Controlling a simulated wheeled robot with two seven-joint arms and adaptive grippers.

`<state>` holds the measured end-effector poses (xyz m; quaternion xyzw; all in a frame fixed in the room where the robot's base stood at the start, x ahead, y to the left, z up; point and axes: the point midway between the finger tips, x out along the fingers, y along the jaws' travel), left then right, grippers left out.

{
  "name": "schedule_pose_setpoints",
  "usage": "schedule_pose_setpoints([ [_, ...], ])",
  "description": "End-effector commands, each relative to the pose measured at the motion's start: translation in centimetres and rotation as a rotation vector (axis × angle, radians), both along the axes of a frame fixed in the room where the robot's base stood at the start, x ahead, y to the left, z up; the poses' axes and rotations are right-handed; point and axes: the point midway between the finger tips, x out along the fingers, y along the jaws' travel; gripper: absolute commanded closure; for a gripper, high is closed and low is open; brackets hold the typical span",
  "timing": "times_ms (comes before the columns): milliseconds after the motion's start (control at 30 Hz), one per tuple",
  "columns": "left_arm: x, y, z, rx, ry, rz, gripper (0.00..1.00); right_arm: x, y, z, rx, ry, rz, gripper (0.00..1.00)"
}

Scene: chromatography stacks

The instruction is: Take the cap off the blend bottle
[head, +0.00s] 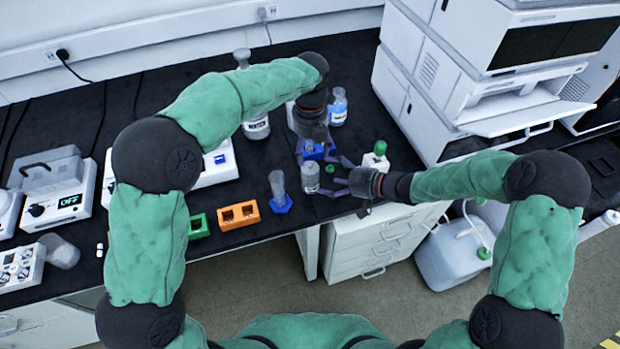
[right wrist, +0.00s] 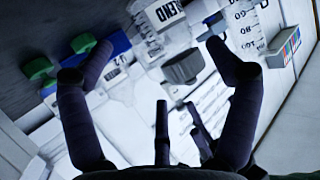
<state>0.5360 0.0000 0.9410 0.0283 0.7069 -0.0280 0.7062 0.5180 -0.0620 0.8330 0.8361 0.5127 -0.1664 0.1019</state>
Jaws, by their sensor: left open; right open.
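The blend bottle (right wrist: 171,14), a clear bottle with a "BLEND" label, shows at the top of the right wrist view. A small clear labelled bottle (head: 310,178), likely the same one, stands near the bench's front edge in the head view. A dark grey cap-like piece (right wrist: 183,68) shows just below the label; I cannot tell whether it is seated on the neck. My right gripper (head: 331,187) is open beside the bottle, its fingers (right wrist: 160,50) spread either side of the grey piece. My left gripper (head: 322,157) is open, pointing down just behind the bottle.
A green cap (head: 329,169) is near the right gripper. A green-capped container (head: 376,160) stands to the right. The orange rack (head: 238,216) is farther left.

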Motion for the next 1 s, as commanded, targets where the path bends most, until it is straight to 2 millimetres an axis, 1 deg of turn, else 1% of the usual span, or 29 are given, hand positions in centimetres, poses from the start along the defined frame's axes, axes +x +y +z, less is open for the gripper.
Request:
schedule_pose_setpoints([
  [33,0.0,0.0,0.0,0.0,0.0,0.0,0.31,0.3,0.8,-0.4,0.001,0.002,0.005,0.11],
  [100,0.0,0.0,0.0,0.0,0.0,0.0,0.31,0.8,1.8,-0.8,0.001,0.001,0.004,0.11],
  [300,0.0,0.0,0.0,0.0,0.0,0.001,0.31,1.8,3.7,-1.8,0.001,0.002,0.001,0.11],
  [500,0.0,0.0,0.0,0.0,0.0,0.001,0.31,2.2,4.5,-2.1,0.0,0.001,0.0,0.11],
  [767,0.0,0.0,0.0,0.0,0.0,0.001,0.31,2.3,4.5,-2.1,0.0,0.001,0.0,0.11],
  [800,0.0,0.0,0.0,0.0,0.0,0.001,0.31,2.3,4.5,-2.1,0.0,0.001,0.0,0.17],
  [867,0.0,0.0,0.0,0.0,0.0,0.001,0.31,2.3,4.5,-2.1,0.0,0.001,0.0,0.34],
  [900,0.0,0.0,0.0,0.0,0.0,0.001,0.31,2.3,4.5,-2.1,0.0,0.001,0.0,0.45],
  [967,0.0,0.0,0.0,0.0,0.0,0.001,0.31,2.3,4.5,-2.1,0.0,0.001,0.0,0.62],
  [1000,0.0,0.0,0.0,0.0,0.0,0.001,0.31,2.3,4.5,-2.1,0.0,0.001,0.0,0.73],
])
